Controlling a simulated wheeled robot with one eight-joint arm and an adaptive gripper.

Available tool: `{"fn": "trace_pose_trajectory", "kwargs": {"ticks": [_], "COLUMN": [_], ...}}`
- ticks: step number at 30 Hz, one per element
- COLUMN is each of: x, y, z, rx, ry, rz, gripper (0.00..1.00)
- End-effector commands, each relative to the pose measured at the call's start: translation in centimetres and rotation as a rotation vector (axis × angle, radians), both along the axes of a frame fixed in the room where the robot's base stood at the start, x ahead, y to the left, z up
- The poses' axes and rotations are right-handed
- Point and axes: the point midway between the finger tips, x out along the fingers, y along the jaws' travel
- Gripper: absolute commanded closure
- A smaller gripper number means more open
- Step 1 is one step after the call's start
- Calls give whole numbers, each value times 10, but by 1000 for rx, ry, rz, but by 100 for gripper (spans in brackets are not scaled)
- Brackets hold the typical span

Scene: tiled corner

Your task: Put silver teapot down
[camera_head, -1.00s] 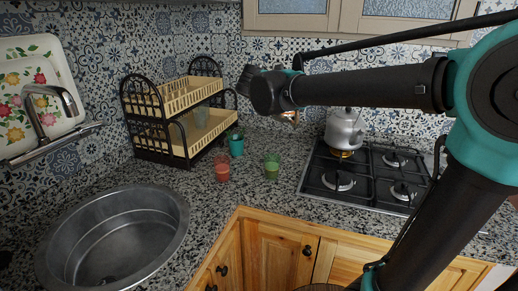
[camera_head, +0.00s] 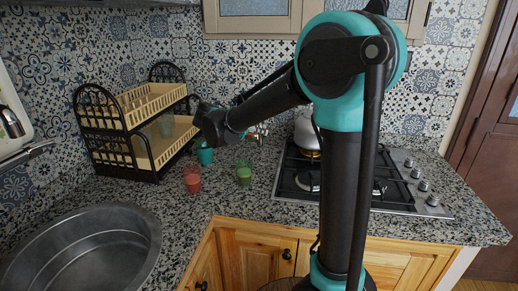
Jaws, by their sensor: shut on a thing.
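My gripper (camera_head: 248,132) is at the end of my arm, over the back counter between the cups and the stove. It is shut on a small shiny metallic piece (camera_head: 260,133), the only part of the held silver teapot I can make out; its shape is mostly hidden. A rounded silver pot (camera_head: 305,134) stands at the back left of the black gas stove (camera_head: 284,183), with a yellow glow under it. It is partly hidden by my arm, and a gap shows between it and my gripper.
A two-tier dish rack (camera_head: 128,153) stands at the back left, and a round metal sink (camera_head: 82,250) is at the front left. A red cup (camera_head: 192,180), a green cup (camera_head: 244,174) and a teal cup (camera_head: 205,154) stand near my gripper. Speckled counter (camera_head: 215,201) is clear in front.

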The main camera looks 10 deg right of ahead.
Motion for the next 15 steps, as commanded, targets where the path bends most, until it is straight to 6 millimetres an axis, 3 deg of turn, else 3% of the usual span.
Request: {"fn": "trace_pose_trajectory", "kwargs": {"ticks": [3,11,15], "x": [1,0,1], "y": [0,0,0], "z": [-19,-39,-58], "rx": [-1,0,0], "ry": [-1,-1,-1], "rz": [0,1,1], "gripper": [100,100,100]}}
